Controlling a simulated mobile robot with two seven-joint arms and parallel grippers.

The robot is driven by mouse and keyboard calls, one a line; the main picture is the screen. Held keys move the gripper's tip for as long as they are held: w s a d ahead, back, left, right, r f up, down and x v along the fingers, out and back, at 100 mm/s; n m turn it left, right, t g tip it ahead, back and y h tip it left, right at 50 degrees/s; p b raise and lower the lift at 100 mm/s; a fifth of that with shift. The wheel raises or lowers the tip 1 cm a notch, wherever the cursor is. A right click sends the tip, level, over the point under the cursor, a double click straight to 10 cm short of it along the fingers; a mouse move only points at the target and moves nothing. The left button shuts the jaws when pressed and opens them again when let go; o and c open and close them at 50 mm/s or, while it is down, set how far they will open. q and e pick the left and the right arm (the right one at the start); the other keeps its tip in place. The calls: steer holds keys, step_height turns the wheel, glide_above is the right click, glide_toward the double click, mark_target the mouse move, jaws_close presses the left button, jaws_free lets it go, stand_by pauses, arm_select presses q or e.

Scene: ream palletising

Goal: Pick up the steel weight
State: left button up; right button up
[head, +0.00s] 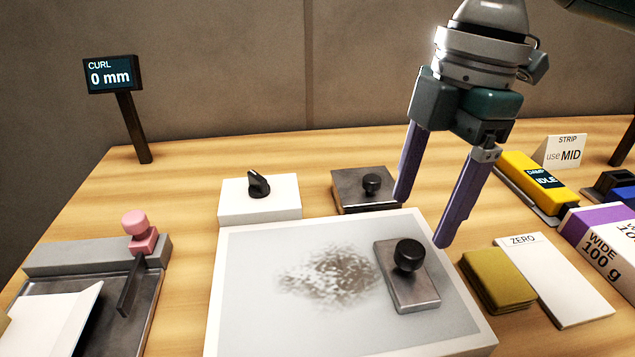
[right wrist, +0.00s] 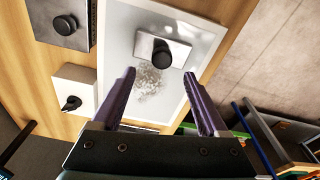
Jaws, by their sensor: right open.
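A steel weight, a flat grey block with a black knob (head: 412,285), sits on the right part of a pale framed plate (head: 300,328). A second steel block with a black knob (head: 350,197) stands behind the plate, so I cannot tell by looks alone which is meant. My right gripper (head: 421,219) is open and empty, its purple fingers pointing down above the plate's back right edge. In the right wrist view, the weight on the plate (right wrist: 177,50) shows beyond and between the fingertips (right wrist: 159,73), apart from them. My left gripper is not in view.
A grey speckled patch (head: 325,280) marks the plate. A white block with a black knob (head: 260,208) stands behind it. A metal tray with a pink-knobbed lever (head: 138,225) is at left. Yellow pads (head: 497,280), a ZERO card (head: 560,285) and a WIDE box (head: 605,245) lie at right.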

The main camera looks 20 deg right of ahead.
mark_target(411, 248)
steer(key=f, duration=0.7)
steer(key=shift+s+a, duration=0.15)
steer(key=shift+a, duration=0.1)
steer(key=shift+c, duration=0.3)
jaws_close()
